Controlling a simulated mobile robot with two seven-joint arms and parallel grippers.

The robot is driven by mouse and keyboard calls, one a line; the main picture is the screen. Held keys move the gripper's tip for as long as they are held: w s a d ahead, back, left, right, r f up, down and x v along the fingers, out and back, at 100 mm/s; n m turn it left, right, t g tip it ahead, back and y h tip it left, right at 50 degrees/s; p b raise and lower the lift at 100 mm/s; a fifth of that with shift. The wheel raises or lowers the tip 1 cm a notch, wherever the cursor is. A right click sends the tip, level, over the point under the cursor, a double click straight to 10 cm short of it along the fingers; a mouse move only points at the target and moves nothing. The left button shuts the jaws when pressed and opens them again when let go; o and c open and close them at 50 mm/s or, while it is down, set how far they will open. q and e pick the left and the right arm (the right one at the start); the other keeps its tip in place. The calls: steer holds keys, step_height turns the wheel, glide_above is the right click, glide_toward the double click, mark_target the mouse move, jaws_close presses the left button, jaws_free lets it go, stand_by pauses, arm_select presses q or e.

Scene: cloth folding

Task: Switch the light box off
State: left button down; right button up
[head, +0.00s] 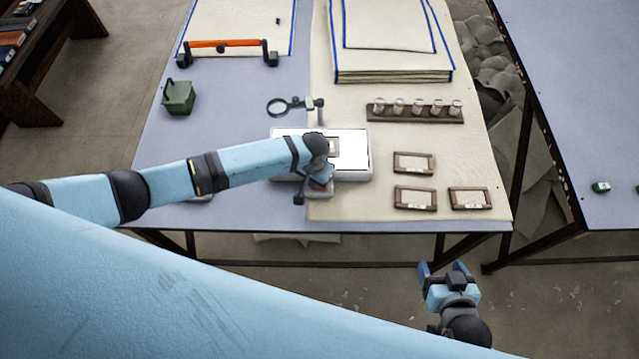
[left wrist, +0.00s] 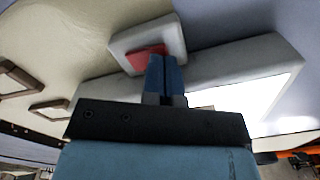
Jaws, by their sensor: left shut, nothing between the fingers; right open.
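The light box (head: 361,163) is a pale slab with a bright white, lit panel on the table, partly hidden by my left arm. In the left wrist view its panel (left wrist: 240,102) glows white. Beside its near side is a small grey switch housing (left wrist: 122,42) with a red rocker or button (left wrist: 146,56). My left gripper (left wrist: 166,58) is shut and empty, its blue fingertips over the red part's edge; I cannot tell whether they touch. In the head view the left wrist hides most of the switch. My right gripper (head: 443,268) is open and empty, off the table's front edge.
Several small wooden frames (head: 414,163) lie right of the light box. A rack of glass jars (head: 414,111), a magnifier (head: 279,107), a green box (head: 178,97) and an orange-handled bar (head: 226,43) stand farther back.

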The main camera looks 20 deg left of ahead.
arm_select(q)
steer(key=shift+f, duration=0.5)
arm_select(e)
steer(key=shift+f, duration=0.2)
arm_select(q)
steer(key=shift+r+p, duration=0.65)
steer(key=shift+r, duration=0.1)
step_height(320, 180, up, 2)
steer(key=shift+p, duration=1.1)
steer(key=shift+r+p, duration=0.95)
steer(key=shift+p, duration=0.05)
steer(key=shift+r+p, duration=0.65)
steer(key=shift+r, duration=0.2)
arm_select(e)
steer(key=shift+m, duration=0.4)
steer(key=r, duration=0.5)
steer(key=shift+s+d+r, duration=0.1)
steer(key=shift+d+r, duration=0.2)
steer(key=shift+r, duration=0.1)
steer(key=shift+f, duration=0.15)
steer(key=shift+d, duration=0.1)
